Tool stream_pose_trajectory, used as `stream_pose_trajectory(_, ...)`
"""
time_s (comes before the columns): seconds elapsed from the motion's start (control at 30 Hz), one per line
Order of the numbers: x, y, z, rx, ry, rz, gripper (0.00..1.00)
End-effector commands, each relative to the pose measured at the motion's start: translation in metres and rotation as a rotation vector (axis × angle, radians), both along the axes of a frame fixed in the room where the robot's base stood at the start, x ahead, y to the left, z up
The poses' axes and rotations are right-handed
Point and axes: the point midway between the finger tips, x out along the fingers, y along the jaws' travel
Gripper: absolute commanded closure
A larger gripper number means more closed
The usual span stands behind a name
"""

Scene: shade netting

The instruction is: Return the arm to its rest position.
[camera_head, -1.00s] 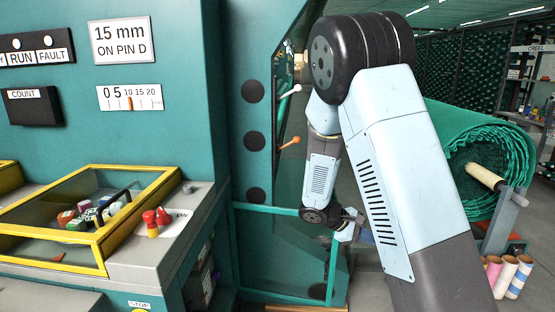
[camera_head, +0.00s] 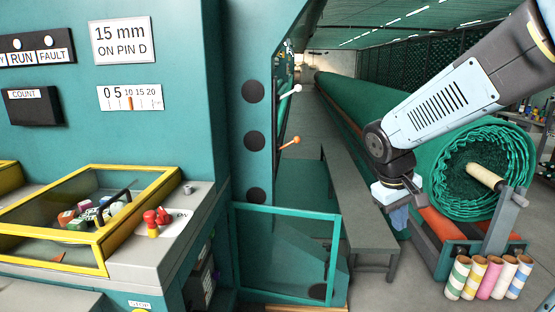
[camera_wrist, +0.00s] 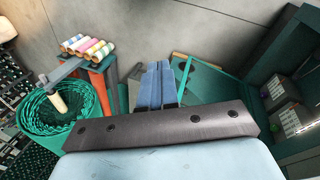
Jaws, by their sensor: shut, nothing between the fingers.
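My arm reaches in from the upper right in the head view, its last links bent down. My gripper (camera_head: 398,218) hangs over the floor between a grey bench and the big green net roll. In the wrist view my gripper (camera_wrist: 155,68) shows as two blue fingers side by side, shut with nothing between them. It touches nothing that I can see.
The green net roll (camera_head: 480,165) lies close to the right of my gripper. A grey bench (camera_head: 360,205) is to its left. Several coloured tubes (camera_head: 488,277) stand at lower right. A teal machine (camera_head: 150,120) with a yellow-framed box (camera_head: 170,180) fills the left.

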Motion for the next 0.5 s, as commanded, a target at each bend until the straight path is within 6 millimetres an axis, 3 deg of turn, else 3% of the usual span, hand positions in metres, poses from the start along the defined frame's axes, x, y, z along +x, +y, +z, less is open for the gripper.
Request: stream_pose_trajectory(0.5, -0.082, 0.022, 0.066, 0.275, -0.291, -0.155, 1.0)
